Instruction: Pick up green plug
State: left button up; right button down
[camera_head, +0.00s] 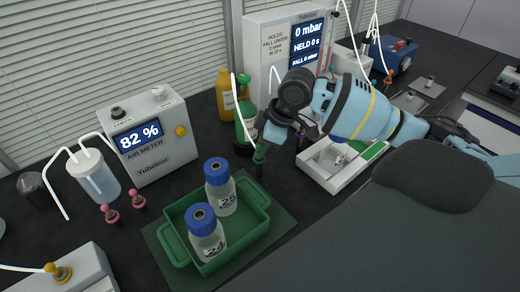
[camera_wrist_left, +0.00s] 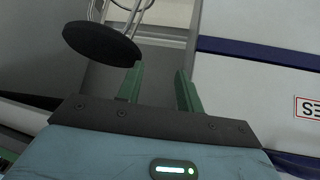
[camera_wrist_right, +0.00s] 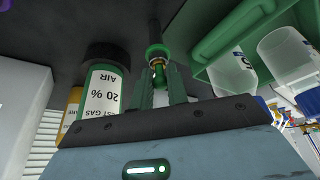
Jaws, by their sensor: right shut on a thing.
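The green plug (camera_wrist_right: 156,51) shows in the right wrist view as a round green head with a brass-coloured part below it, between my right gripper's fingers (camera_wrist_right: 160,78). In the head view my right gripper (camera_head: 261,147) points down behind the green tray and is shut on the plug (camera_head: 259,158), which is mostly hidden by the fingers. I cannot tell whether the plug touches the table. My left gripper (camera_wrist_left: 160,84) is open and empty in the left wrist view; it does not show in the head view.
The green tray (camera_head: 180,247) holds two blue-capped bottles (camera_head: 221,190) close to the right gripper. A green gas bottle (camera_head: 246,122) and a yellow bottle (camera_head: 226,95) stand behind it. A white tray (camera_head: 330,178) is at right.

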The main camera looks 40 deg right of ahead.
jog(key=shift+r, duration=0.1)
jog(key=shift+r, duration=0.55)
notch_tip(320, 180, up, 2)
jog(key=shift+r, duration=0.15)
jog(key=s+a+m, duration=0.2)
jog(key=s, duration=0.2)
jog(key=s+a+m+h, duration=0.1)
jog(key=s+a, duration=0.2)
jog(key=s, duration=0.1)
jog(key=s+a+m+h+p, duration=0.1)
jog(key=s+a+m, duration=0.1)
jog(key=s+a, duration=0.1)
jog(key=shift+s+f+m+t, duration=0.3)
jog(key=shift+s+f+t, duration=0.1)
jog(key=shift+s, duration=0.05)
jog(key=m, duration=0.1)
jog(key=w+m+h, duration=0.1)
jog(key=m, duration=0.1)
jog(key=a+m, duration=0.1)
jog(key=shift+w+f+t, duration=0.25)
jog(key=shift+f+t, duration=0.1)
jog(key=shift+t, duration=0.05)
jog(key=shift+d, duration=0.1)
